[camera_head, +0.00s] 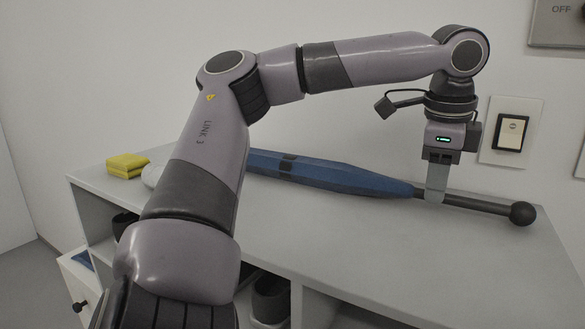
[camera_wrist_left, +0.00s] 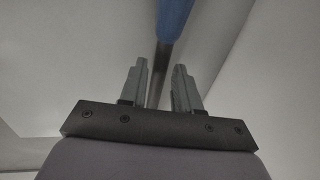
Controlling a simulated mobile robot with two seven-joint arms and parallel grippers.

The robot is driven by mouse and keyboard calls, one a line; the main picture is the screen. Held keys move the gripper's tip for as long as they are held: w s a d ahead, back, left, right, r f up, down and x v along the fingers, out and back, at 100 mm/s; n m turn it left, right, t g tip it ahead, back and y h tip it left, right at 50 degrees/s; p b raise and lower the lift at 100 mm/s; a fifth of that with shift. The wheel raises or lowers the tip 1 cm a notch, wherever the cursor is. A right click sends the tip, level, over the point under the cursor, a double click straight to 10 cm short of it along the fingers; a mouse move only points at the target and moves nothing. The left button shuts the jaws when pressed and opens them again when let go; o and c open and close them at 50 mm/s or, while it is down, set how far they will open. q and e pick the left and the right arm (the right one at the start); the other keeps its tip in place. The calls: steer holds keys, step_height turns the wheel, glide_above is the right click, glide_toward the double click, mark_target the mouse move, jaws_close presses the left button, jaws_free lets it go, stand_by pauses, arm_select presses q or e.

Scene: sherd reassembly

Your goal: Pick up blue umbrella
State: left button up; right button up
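The blue umbrella (camera_head: 330,174) lies folded on the grey shelf top, its dark shaft and round black knob pointing right. My left gripper (camera_head: 434,196) points down over the dark shaft, just right of the blue cloth. In the left wrist view, the umbrella (camera_wrist_left: 174,18) runs between the two fingers of the gripper (camera_wrist_left: 160,68). The fingers stand apart, with a gap visible on each side of the shaft. Part of the umbrella's left end is hidden behind my left arm. My right gripper is not in view.
The grey shelf unit (camera_head: 400,235) stands against a white wall. Yellow sponges (camera_head: 127,165) lie at its left back corner. Dark cups (camera_head: 270,298) sit in compartments below. A wall switch (camera_head: 512,131) is right of the gripper. The front right of the top is clear.

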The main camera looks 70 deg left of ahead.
arm_select(q)
steer(key=shift+w+a+f, duration=0.15)
steer(key=shift+a+f, duration=0.05)
steer(key=shift+f, duration=0.75)
jaws_close()
steer(key=shift+r, duration=0.1)
